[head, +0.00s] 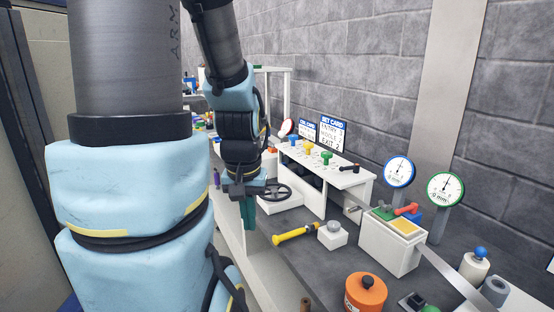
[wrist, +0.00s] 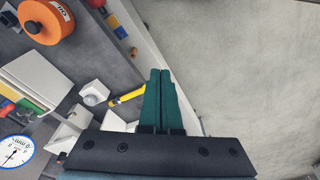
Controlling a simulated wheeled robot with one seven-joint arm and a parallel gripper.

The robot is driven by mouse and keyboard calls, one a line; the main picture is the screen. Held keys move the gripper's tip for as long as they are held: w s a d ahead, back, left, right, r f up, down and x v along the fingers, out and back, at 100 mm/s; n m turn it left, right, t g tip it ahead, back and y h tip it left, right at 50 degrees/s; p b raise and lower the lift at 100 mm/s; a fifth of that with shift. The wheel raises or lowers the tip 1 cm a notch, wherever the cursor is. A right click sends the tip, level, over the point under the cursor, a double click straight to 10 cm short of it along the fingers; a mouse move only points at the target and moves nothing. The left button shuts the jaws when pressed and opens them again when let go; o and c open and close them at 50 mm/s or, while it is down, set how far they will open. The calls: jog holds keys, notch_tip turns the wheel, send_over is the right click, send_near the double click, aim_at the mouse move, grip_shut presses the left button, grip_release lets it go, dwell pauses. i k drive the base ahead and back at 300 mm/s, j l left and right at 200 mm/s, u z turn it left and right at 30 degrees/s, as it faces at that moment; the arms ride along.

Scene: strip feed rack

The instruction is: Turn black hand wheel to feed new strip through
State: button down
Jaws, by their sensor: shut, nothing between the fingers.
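The black hand wheel (head: 275,191) is on the near end of the white feed rack (head: 330,192) in the head view. My gripper (head: 250,238) hangs just left of it, its green fingers pointing down. The head view does not show whether it touches the wheel. In the wrist view the fingers of my gripper (wrist: 160,74) are pressed together and empty, over the bench edge. The wheel does not show clearly there. A grey metal strip (head: 455,275) runs out of a white box (head: 385,247) at the right.
A yellow-handled tool (head: 296,235) and a small white block (head: 332,235) lie on the bench, with an orange canister (head: 366,293) nearer. Two dial gauges, blue (head: 398,172) and green (head: 445,189), stand by the wall. In the wrist view, open floor (wrist: 250,80) lies right of the bench.

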aim_at(275, 192)
jog(key=i+j+u, duration=0.4)
jog(key=i+u, duration=0.2)
jog(key=i, duration=0.25)
